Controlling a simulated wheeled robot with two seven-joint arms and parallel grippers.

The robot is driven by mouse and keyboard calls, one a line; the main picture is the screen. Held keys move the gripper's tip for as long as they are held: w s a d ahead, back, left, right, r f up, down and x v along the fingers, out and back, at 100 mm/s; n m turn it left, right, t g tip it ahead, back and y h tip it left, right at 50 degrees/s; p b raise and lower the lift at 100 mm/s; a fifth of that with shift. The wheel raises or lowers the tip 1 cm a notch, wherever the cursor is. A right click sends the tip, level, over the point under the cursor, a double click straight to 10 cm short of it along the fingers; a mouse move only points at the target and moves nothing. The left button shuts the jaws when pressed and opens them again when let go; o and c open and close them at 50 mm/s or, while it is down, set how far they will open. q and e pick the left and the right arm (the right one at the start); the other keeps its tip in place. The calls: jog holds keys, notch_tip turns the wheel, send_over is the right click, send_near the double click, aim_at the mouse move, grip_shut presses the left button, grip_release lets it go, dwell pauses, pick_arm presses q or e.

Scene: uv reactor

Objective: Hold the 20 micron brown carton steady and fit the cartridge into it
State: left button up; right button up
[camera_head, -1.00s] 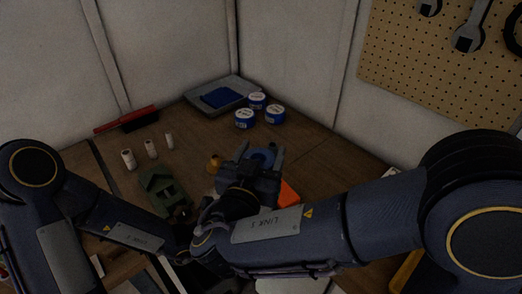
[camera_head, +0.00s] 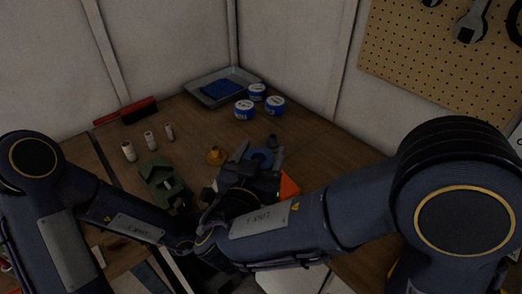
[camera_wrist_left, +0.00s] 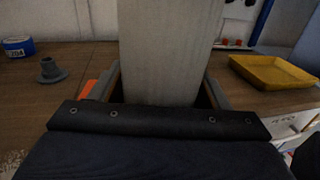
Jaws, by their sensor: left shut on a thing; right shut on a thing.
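In the left wrist view, my left gripper (camera_wrist_left: 158,97) has one finger on each side of a tall pale body (camera_wrist_left: 165,45), likely the cartridge, standing upright. Thin brown strips (camera_wrist_left: 209,92), likely walls of the brown carton, show just inside the fingers. The carton's base and label are hidden, so I cannot tell how deep the cartridge sits. In the head view the left gripper is hidden behind my right arm.
Blue-and-white tins (camera_head: 244,110) stand near a grey tray (camera_head: 222,90) at the back. An orange piece (camera_head: 289,186) lies beside the right gripper. A yellow tray (camera_wrist_left: 272,70) is at right.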

jog(key=shift+f, duration=0.95)
jog(key=o, duration=1.7)
jog(key=shift+f, duration=0.1)
jog(key=shift+c, duration=0.2)
jog(key=v, duration=1.2)
pick_arm(q)
jog(key=o, duration=1)
jog(key=shift+o, duration=0.2)
jog(key=shift+a, duration=0.1)
